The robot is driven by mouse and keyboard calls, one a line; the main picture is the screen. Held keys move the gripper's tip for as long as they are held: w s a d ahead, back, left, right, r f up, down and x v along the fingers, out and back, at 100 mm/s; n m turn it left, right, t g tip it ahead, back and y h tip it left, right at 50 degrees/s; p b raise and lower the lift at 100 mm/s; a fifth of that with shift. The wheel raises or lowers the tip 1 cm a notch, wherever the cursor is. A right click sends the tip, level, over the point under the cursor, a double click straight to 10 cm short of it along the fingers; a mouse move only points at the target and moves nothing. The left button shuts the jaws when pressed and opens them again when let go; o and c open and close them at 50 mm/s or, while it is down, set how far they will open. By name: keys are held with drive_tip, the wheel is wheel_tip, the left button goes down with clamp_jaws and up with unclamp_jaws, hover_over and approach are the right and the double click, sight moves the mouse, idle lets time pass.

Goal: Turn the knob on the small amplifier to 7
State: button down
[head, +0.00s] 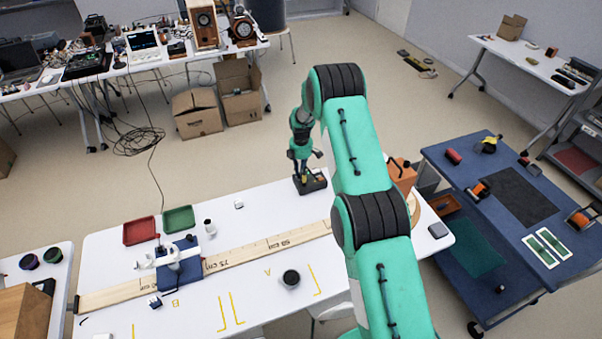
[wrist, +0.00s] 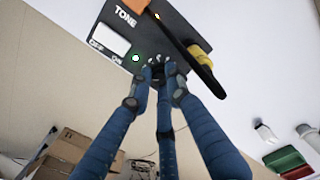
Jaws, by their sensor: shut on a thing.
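The small amplifier (head: 313,184) is a dark box near the far edge of the white table. In the wrist view its dark panel (wrist: 178,32) fills the upper middle, with the word TONE, a white OFF/ON plate (wrist: 108,42) and a lit green lamp (wrist: 136,58). My gripper (head: 301,167) is at the amplifier. In the wrist view its blue fingers (wrist: 157,75) are closed around the dark knob (wrist: 158,70) at the panel's edge. The fingertips hide most of the knob; I cannot read any scale or pointer.
An orange part (wrist: 132,7), a dark bar and a yellow piece (wrist: 200,55) are close to the fingers. An orange box (head: 401,176) stands to the right. A red tray (head: 140,231), a green tray (head: 179,220) and a long wooden ruler board (head: 240,253) lie left and nearer.

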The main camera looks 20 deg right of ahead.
drive_tip(key=m+b, duration=0.1)
drive_tip(key=m, duration=0.4)
drive_tip(key=shift+b, duration=0.3)
drive_tip(key=m+b, duration=0.1)
drive_tip(key=m, duration=0.4)
drive_tip(key=shift+m, duration=0.3)
drive_tip(key=m, duration=0.4)
drive_tip(key=shift+b, duration=0.4)
drive_tip(key=m, duration=0.5)
drive_tip(key=shift+m+b, duration=0.3)
drive_tip(key=shift+m, duration=0.1)
drive_tip(key=m, duration=1)
drive_tip(key=shift+m+b, duration=0.3)
drive_tip(key=shift+m, duration=0.1)
drive_tip(key=m, duration=0.4)
drive_tip(key=shift+m, duration=2.6)
